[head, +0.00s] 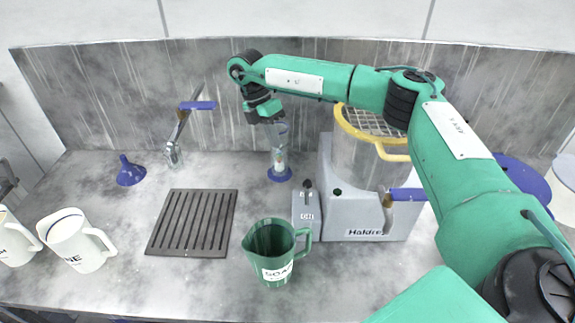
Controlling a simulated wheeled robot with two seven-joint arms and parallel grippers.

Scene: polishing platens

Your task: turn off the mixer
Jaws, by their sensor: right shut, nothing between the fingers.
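The mixer (352,222) is a grey machine with a name plate on its front, standing right of centre in the head view. It holds a steel bowl (350,165) with a yellow-rimmed wire guard (345,125) on top. A dark round button (337,192) is on its front. A small grey box (305,212) with a dark upright lever and a label stands at its left side. My right gripper (269,119) is shut and empty, pointing down above and left of the mixer, apart from it. My right arm hides part of the bowl and guard. My left gripper is out of view.
An hourglass-like tube with a blue base (280,173) stands below my right gripper. A green jug (272,258) is in front of the box. A slatted dark mat (194,223), blue funnel (130,174) and white jug (78,245) are left. A blue-handled tool (405,195) is by the mixer.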

